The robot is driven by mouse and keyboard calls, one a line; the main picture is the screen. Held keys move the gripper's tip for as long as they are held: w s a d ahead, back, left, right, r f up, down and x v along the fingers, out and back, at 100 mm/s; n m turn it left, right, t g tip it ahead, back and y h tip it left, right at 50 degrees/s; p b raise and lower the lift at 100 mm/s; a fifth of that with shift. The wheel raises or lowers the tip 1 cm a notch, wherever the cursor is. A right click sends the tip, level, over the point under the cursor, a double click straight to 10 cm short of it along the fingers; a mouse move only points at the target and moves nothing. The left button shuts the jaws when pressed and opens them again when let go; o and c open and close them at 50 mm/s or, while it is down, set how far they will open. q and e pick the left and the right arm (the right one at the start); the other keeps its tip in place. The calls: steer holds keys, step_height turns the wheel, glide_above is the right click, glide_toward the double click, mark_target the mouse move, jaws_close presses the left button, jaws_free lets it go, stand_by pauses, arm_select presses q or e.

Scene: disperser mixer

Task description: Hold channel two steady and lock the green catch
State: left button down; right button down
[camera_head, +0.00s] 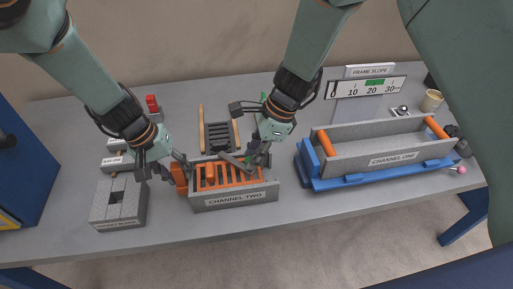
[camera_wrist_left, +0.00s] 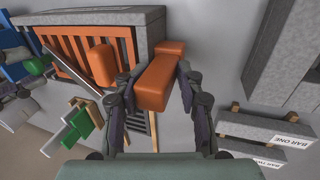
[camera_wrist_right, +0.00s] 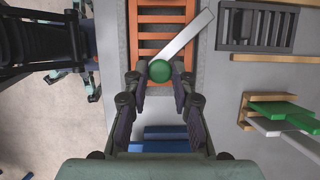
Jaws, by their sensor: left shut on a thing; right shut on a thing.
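Channel two (camera_head: 235,198) is a grey labelled box with an orange grate inside, near the front of the bench. My left gripper (camera_head: 164,170) is shut on the orange handle (camera_wrist_left: 160,78) at the box's left end; the handle sits between its fingers (camera_wrist_left: 157,92) in the left wrist view. My right gripper (camera_head: 258,158) is over the right end of the box. In the right wrist view its fingers (camera_wrist_right: 160,80) are shut on the green ball knob (camera_wrist_right: 159,71) of the catch. The catch's flat grey lever (camera_wrist_right: 185,38) lies slanted across the grate.
Channel one (camera_head: 380,146) rests in a blue cradle (camera_head: 385,172) on the right. A frame slope scale (camera_head: 367,88) stands behind it. A grey block (camera_head: 118,205) is at front left. A dark slotted grate (camera_head: 218,135) lies behind channel two.

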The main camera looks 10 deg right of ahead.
steer(key=shift+s+a+m+t, duration=0.3)
steer(key=shift+s+a+m, duration=0.2)
steer(key=shift+m, duration=0.3)
steer(key=c, duration=1.1)
jaws_free()
steer(key=shift+d, duration=0.1)
steer(key=shift+r, duration=0.1)
steer(key=v, duration=1.1)
steer(key=shift+s+d+r, duration=0.1)
steer(key=shift+r, duration=0.3)
